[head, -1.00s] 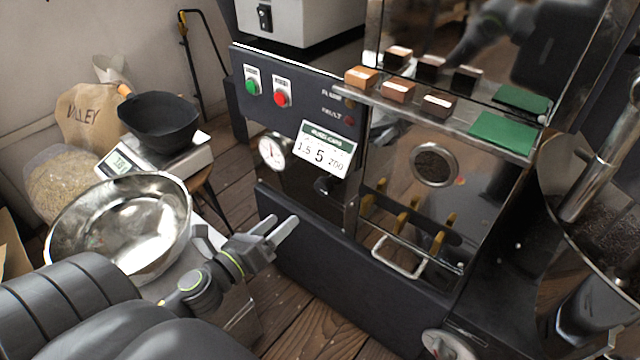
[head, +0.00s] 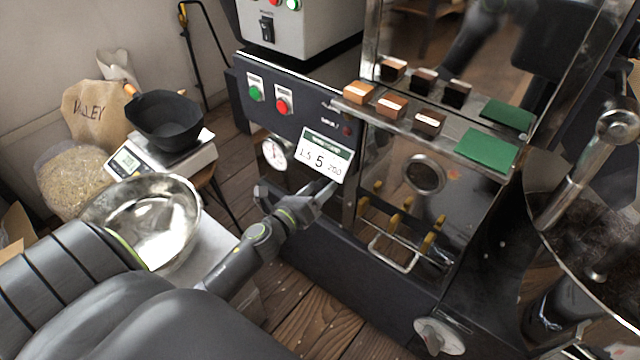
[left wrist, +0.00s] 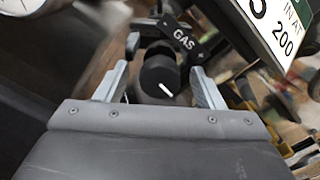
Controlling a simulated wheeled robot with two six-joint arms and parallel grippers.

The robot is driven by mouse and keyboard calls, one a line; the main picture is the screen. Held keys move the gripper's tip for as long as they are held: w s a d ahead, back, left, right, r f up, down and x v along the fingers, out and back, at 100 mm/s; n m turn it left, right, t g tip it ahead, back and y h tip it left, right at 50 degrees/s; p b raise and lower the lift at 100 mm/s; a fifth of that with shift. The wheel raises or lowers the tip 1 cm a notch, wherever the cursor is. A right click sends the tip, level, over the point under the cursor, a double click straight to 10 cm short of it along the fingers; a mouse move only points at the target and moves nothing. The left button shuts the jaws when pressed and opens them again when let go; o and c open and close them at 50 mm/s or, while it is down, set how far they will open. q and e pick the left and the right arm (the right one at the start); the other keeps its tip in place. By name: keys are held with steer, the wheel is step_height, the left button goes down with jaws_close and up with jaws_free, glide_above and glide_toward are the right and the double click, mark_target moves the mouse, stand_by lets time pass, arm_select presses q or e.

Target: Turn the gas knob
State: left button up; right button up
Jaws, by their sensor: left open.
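The gas knob (left wrist: 159,77) is a round black knob with a white pointer line, below a black label reading GAS (left wrist: 183,39) in the left wrist view. My left gripper (left wrist: 160,88) is open, with one finger on each side of the knob; I cannot tell whether they touch it. In the head view my left gripper (head: 322,194) is at the machine's front, just below the white card (head: 325,158). The knob is hidden there by the gripper and card. My right gripper is not in view.
A pressure gauge (head: 274,154) and green and red buttons (head: 283,105) are on the panel near my left gripper. A steel bowl (head: 150,215) and a scale (head: 190,160) with a black pan stand at left. A wire handle (head: 392,258) sticks out at right.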

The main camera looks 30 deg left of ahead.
arm_select(q)
steer(key=shift+w, duration=0.45)
steer(key=c, duration=1)
steer(key=shift+o, duration=0.2)
